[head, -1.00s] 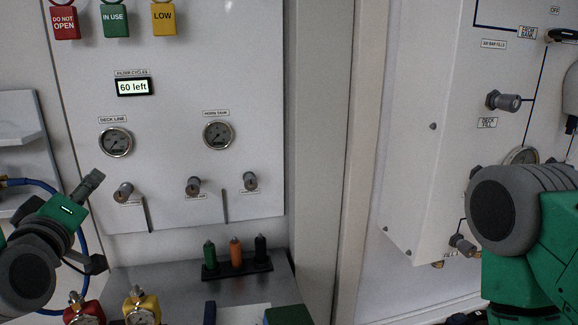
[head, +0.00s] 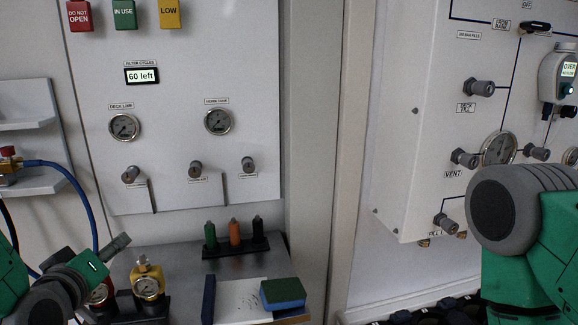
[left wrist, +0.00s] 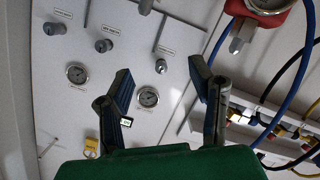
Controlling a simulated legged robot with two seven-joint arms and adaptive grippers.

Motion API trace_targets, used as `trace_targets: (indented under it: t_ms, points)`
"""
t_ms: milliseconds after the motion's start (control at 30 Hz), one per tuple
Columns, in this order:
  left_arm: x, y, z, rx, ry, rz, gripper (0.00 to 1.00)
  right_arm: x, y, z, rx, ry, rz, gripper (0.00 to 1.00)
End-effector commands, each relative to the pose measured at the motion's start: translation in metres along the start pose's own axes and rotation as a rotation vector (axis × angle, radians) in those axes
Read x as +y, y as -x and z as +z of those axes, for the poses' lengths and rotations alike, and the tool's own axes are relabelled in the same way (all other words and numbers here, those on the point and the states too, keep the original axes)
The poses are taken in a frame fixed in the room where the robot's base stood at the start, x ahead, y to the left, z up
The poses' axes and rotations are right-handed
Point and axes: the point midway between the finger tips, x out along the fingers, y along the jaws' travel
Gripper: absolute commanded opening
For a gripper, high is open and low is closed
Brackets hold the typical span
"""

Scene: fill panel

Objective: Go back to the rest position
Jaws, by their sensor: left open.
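My left gripper (left wrist: 160,95) shows in the left wrist view with its two fingers apart and nothing between them. Beyond the fingers is the white panel with gauges and knobs. In the head view my left gripper (head: 120,244) is at the lower left, low in front of the bench and beside the red and yellow gauge pieces. My right arm's green and grey link stands at the right edge of the head view. The right gripper itself is out of view.
The white panel (head: 255,120) carries two gauges and several knobs. A grey bench (head: 185,245) below bears a yellow regulator (head: 148,280), a marker rack (head: 236,250) and a green-blue sponge (head: 283,293). A second panel (head: 415,150) is at the right. A blue hose (head: 82,200) hangs at the left.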

Motion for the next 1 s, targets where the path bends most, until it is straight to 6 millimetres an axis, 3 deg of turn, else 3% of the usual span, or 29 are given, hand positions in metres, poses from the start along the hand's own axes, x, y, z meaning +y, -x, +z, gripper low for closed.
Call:
trace_targets:
  t_ms: [167,267,400,600,700,800,1000]
  points:
    - [-0.045,0.002,0.086,-0.201,-0.124,-0.071,0.49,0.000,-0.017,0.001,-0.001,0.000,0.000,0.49]
    - [-0.081,0.014,0.149,-0.363,-0.219,-0.120,0.49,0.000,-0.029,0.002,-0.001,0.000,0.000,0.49]
    - [-0.136,0.049,0.237,-0.618,-0.360,-0.180,0.49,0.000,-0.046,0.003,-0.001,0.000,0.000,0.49]
    - [-0.207,0.122,0.337,-0.980,-0.540,-0.233,0.49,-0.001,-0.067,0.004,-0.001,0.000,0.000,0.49]
    - [-0.233,0.157,0.368,-1.123,-0.603,-0.245,0.49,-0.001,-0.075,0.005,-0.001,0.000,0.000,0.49]
    - [-0.248,0.182,0.385,-1.221,-0.643,-0.249,0.49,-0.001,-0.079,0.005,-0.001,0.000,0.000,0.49]
    - [-0.257,0.197,0.393,-1.277,-0.665,-0.250,0.49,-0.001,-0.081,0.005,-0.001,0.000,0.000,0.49]
